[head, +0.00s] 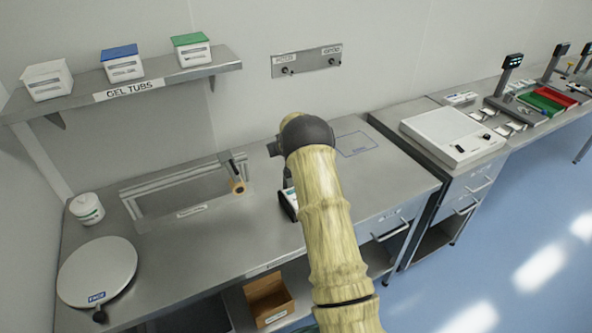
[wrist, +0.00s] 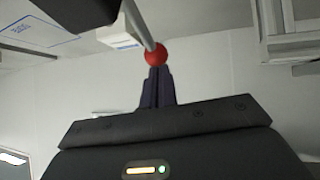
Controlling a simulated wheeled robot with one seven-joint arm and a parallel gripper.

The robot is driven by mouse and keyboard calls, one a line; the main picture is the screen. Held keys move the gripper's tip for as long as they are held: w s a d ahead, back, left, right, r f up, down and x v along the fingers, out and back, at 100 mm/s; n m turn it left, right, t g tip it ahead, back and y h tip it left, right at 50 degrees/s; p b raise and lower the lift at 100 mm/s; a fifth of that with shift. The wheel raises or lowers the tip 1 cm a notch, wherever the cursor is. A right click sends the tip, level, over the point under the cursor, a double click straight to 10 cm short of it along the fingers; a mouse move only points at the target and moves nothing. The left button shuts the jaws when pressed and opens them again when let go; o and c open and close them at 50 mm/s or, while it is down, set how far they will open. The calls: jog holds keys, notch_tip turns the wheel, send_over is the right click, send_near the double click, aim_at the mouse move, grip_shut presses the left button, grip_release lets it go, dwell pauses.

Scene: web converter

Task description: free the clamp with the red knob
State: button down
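In the wrist view, the red knob (wrist: 155,54) is a small ball on the end of a thin pale rod (wrist: 138,22), which slants up and left out of the picture. My gripper (wrist: 159,76) has its two dark fingers close together, with nothing visible between them. Their tips are right at the knob's lower edge; whether they touch it I cannot tell. The clamp's body is not clear in this view. In the head view, my arm hides the knob and my fingers; part of a dark device (head: 288,205) shows beside my arm on the steel bench.
The steel bench (head: 240,255) has a recessed panel (head: 165,205), a roll on a holder (head: 238,187), a round plate (head: 98,272) and a white tub (head: 87,209). A shelf (head: 215,66) with lidded tubs hangs at left. The bench front is largely clear.

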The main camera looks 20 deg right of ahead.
jog(key=shift+w+a+r, duration=0.15)
jog(key=shift+r, duration=0.05)
jog(key=s+a+r+b, duration=0.1)
jog(key=s+r+b, duration=0.2)
jog(key=s+r, duration=0.4)
jog(key=shift+s+a+r, duration=0.2)
jog(key=shift+a+r, duration=0.2)
jog(key=shift+r, duration=1.75)
jog(key=shift+w, duration=0.1)
